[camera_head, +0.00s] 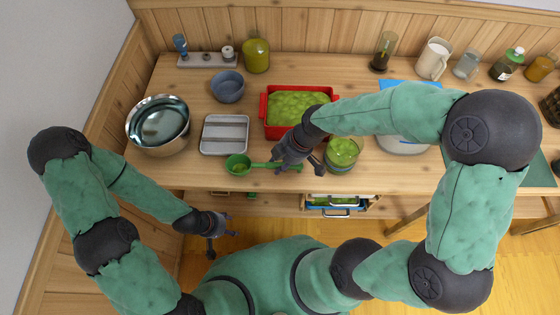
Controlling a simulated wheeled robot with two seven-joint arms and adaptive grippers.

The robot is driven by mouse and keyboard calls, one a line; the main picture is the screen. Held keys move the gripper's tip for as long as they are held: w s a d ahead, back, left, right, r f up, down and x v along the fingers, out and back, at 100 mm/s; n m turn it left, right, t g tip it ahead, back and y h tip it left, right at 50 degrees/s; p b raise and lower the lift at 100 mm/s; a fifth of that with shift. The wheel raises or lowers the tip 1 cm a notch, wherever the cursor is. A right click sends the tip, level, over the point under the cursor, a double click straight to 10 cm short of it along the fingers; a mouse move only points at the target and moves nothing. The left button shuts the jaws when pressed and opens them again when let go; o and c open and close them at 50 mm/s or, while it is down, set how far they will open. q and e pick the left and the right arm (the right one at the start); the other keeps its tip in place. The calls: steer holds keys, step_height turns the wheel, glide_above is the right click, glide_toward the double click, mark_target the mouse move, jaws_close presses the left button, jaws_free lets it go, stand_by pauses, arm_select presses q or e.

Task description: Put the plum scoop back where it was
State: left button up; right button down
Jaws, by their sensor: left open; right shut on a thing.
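A green scoop (238,164) is in front of the metal tray, low over or on the front of the table. I see no plum-coloured scoop. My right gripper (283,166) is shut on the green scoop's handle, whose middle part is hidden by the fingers. The scoop's bowl points left and seems to hold something green. A glass jar (342,152) with green contents stands just right of my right gripper. My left gripper (217,240) is open and empty, below the table's front edge.
A red dish (268,131) with green contents, a metal tray (226,120), a steel pot (160,128) and a blue-grey bowl (227,92) stand on the table. A green jar (256,57) and a pitcher (433,60) stand at the back. My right arm covers part of the right side.

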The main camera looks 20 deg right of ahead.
steer(key=shift+f+b, duration=0.4)
steer(key=shift+f, duration=0.1)
steer(key=c, duration=0.9)
jaws_free()
steer(key=shift+r, duration=0.1)
steer(key=v, duration=1.1)
steer(key=shift+d+r, duration=0.1)
steer(key=shift+r, duration=0.2)
